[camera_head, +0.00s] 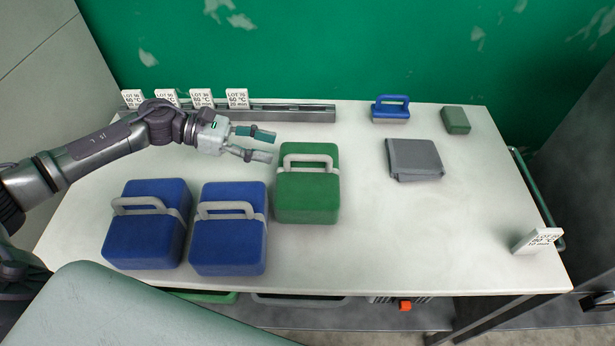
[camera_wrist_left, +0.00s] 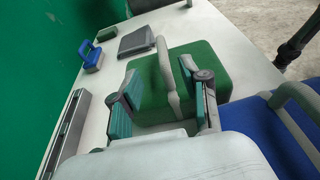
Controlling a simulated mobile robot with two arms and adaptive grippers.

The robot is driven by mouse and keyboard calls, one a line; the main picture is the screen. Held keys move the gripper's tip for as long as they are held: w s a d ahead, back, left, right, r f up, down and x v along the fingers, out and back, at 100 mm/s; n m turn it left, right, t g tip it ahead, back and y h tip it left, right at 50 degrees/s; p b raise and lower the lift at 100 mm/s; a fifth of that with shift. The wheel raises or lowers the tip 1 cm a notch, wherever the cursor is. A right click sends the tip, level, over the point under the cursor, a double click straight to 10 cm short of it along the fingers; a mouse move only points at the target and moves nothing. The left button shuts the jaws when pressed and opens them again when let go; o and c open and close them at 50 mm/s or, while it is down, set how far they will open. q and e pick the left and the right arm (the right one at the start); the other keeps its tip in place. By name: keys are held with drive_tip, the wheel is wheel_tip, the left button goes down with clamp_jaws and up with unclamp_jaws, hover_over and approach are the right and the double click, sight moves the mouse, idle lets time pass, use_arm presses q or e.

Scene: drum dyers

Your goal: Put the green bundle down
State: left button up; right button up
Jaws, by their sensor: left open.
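The green bundle (camera_head: 308,198) stands on the white table, upright, with a grey strap and a grey handle on top. My left gripper (camera_head: 262,144) is open and empty, just up and left of the bundle in the head view. My right gripper is not in view.
Two blue bundles (camera_head: 228,240) (camera_head: 147,232) stand left of the green one. A grey rail (camera_head: 290,113) with lot cards runs along the back. A blue-handled block (camera_head: 390,109), a small green block (camera_head: 455,120) and a folded grey cloth (camera_head: 413,158) lie right. The table's front right is largely clear.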

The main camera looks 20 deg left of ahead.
sight(303, 155)
use_arm(q)
drive_tip(key=p+x, duration=0.1)
drive_tip(key=x, duration=0.3)
drive_tip(key=shift+w, duration=0.1)
drive_tip(key=shift+d+f, duration=0.1)
drive_tip(key=shift+d+p, duration=0.3)
drive_tip(key=p+x, duration=0.2)
drive_tip(key=x, duration=0.2)
drive_tip(key=shift+d+p, duration=0.3)
drive_tip(key=shift+p, duration=0.1)
drive_tip(key=shift+d, duration=0.15)
drive_tip(key=shift+f, duration=0.1)
clamp_jaws()
